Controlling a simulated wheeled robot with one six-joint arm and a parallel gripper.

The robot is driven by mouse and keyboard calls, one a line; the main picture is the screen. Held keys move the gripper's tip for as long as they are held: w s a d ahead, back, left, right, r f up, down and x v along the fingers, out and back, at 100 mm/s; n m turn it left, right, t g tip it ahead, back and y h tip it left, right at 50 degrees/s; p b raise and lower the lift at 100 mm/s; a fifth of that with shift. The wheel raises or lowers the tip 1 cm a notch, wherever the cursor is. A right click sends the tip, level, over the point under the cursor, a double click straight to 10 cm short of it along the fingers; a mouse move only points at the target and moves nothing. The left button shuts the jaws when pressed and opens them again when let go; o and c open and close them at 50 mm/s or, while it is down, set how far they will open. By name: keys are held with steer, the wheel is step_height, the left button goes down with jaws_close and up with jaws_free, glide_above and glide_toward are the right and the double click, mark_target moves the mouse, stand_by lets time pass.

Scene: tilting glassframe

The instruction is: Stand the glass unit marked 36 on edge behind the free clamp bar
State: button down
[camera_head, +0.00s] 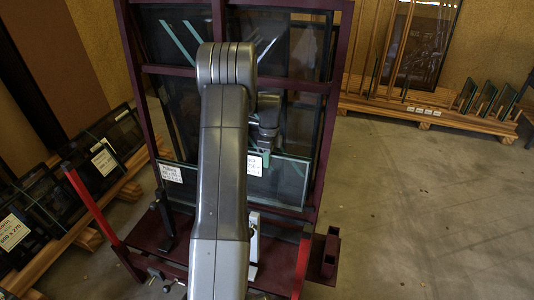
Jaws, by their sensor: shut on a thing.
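My gripper (265,158) is partly hidden by my own arm. It is shut at the top edge of a glass unit (287,183), a wide, low pane that stands nearly upright in front of the dark red frame (328,130). A white label (254,166) sits just below my gripper, and another (171,174) is at the left. I cannot read a 36 on either. A black clamp bar (166,218) stands at the front left of the frame's base, and a pale one (254,238) stands right of my arm. Whether the unit's lower edge touches the base is unclear.
Larger panes (305,50) lean in the frame behind. Red posts (92,205) flank its front. A wooden rack with labelled panes (107,160) is at the left, and another rack (420,113) with upright glass is at the back right. The floor (430,220) at right is clear.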

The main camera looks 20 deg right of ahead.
steer(key=shift+f, duration=0.6)
step_height(320, 180, down, 14)
steer(key=b, duration=0.6)
steer(key=shift+w+d+b, duration=0.25)
steer(key=shift+w+b, duration=0.1)
steer(key=shift+w, duration=0.05)
stand_by(0.5)
steer(key=shift+f, duration=0.55)
stand_by(0.9)
